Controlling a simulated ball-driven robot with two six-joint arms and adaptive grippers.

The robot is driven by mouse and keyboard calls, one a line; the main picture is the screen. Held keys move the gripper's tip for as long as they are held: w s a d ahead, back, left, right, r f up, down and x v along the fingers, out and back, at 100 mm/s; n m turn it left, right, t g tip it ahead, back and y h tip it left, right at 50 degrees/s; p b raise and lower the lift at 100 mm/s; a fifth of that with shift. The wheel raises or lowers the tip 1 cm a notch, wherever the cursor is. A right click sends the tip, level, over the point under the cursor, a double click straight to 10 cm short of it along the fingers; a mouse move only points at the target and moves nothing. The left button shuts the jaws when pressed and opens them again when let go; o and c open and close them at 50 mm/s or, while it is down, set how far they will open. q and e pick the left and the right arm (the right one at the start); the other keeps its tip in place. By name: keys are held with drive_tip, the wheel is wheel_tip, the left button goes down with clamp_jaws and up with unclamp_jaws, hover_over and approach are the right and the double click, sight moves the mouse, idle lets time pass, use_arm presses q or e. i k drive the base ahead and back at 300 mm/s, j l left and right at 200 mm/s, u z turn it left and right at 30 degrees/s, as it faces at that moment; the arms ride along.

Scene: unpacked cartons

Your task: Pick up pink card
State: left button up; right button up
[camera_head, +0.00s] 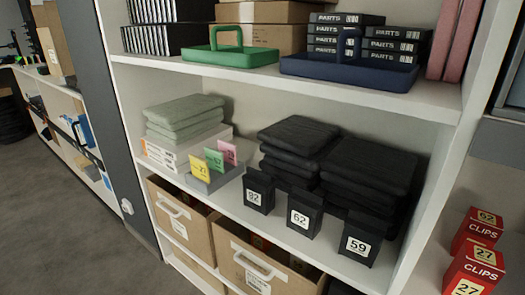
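The pink card (228,152) stands upright in a grey holder (205,185) on the middle shelf. It is the rearmost and rightmost of three cards in a row. A green card (214,160) stands in front of it to the left, and a yellow card (202,171) is nearest. The pink card's lower part is partly hidden by the holder. Neither of my grippers shows in the head view.
Black numbered boxes (302,217) stand along the shelf's front edge, right of the holder. Black folded stacks (297,135) lie behind them. Green folded stacks (184,110) sit on white boxes behind the holder. The upper shelf (255,75) overhangs.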

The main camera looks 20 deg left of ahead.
sight(229, 150)
drive_tip(key=i+j+z, duration=0.15)
drive_tip(key=j+z, duration=0.3)
drive_tip(key=j, duration=0.4)
drive_tip(key=j+z, duration=0.45)
drive_tip(key=j, duration=0.4)
